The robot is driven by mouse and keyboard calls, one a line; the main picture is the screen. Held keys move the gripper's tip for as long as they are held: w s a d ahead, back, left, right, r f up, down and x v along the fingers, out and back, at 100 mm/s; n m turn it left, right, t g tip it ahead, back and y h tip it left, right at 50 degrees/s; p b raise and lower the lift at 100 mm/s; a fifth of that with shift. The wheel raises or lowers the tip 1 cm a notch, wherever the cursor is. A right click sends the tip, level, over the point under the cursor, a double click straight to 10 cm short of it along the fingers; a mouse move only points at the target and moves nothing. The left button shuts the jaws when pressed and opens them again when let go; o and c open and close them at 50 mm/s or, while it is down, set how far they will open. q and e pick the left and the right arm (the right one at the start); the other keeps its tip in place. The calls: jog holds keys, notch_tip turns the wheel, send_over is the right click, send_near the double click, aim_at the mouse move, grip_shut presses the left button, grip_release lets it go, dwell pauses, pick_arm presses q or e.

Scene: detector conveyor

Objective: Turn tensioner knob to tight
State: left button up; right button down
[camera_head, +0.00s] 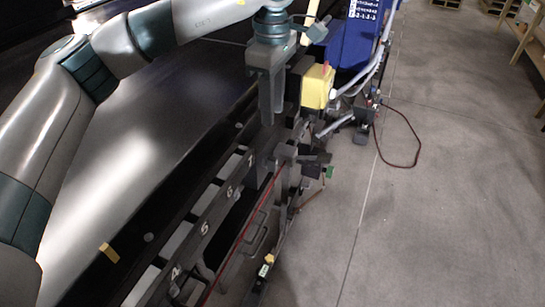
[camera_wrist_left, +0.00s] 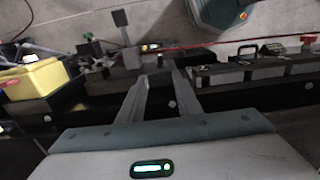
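My left gripper (camera_head: 270,115) points down over the dark side rail of the conveyor. In the left wrist view its two fingers (camera_wrist_left: 158,80) stand apart with nothing between them, so it is open. A grey block-like part (camera_head: 285,152) on the rail lies just below and right of the fingertips, apart from them as far as I can see. It may be the tensioner knob, but I cannot tell for sure. In the left wrist view a dark square-headed stem (camera_wrist_left: 121,20) stands beyond the fingers. The knob's setting cannot be read. My right gripper is not in view.
A red cord (camera_head: 240,238) runs along the conveyor side. The black conveyor belt (camera_head: 130,150) is empty where it shows. A blue machine (camera_head: 352,40) stands behind. Open floor (camera_head: 440,200) lies right.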

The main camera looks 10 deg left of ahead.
aim_at(273, 158)
pick_arm(q)
notch_tip(273, 158, down, 15)
jog(key=p, duration=0.7)
jog(key=shift+s+f, duration=0.1)
jog(key=shift+f, duration=0.4)
grip_shut()
